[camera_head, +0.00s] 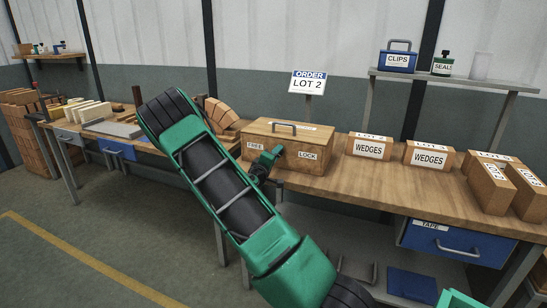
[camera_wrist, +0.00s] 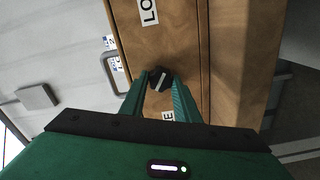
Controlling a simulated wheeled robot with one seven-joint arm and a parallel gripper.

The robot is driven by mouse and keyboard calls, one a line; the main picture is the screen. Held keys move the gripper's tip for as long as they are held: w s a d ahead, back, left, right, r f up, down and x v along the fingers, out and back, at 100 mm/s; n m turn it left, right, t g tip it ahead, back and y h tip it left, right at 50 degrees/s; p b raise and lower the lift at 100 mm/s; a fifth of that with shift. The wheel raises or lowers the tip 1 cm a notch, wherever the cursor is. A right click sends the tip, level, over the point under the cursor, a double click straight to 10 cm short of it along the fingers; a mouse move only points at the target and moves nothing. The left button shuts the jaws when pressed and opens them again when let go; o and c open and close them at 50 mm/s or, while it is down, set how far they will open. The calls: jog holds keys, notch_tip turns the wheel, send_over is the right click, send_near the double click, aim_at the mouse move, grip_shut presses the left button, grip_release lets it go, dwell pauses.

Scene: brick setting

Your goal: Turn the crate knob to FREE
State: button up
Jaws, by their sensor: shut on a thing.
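The wooden crate (camera_head: 262,128) stands on the bench, with a dark handle on its lid. Its front carries a FREE label (camera_head: 255,146) on the left and a LOCK label (camera_head: 307,155) on the right. My green gripper (camera_head: 275,154) reaches the crate front between the labels and hides the knob in the head view. In the wrist view the black knob (camera_wrist: 160,78) sits between my two fingertips, which are shut on it. A pale line on the knob lies slantwise; which end points is unclear. The LOCK label (camera_wrist: 149,12) is above it and FREE (camera_wrist: 167,115) below.
Boxes labelled WEDGES (camera_head: 369,146) stand right of the crate, with more boxes at the bench's right end. An ORDER LOT 2 sign (camera_head: 308,81) rises behind the crate. A shelf holds a blue CLIPS box (camera_head: 397,61). Bare bench top (camera_head: 400,185) lies right of the crate.

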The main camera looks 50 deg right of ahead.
jog(key=n, duration=0.6)
jog(key=shift+w+a+f, duration=0.1)
jog(key=shift+w+f, duration=0.05)
dwell(0.4)
jog(key=o, duration=1)
jog(key=shift+f, duration=0.1)
jog(key=shift+o, duration=0.3)
jog(key=v, duration=1)
jog(key=shift+a, duration=0.3)
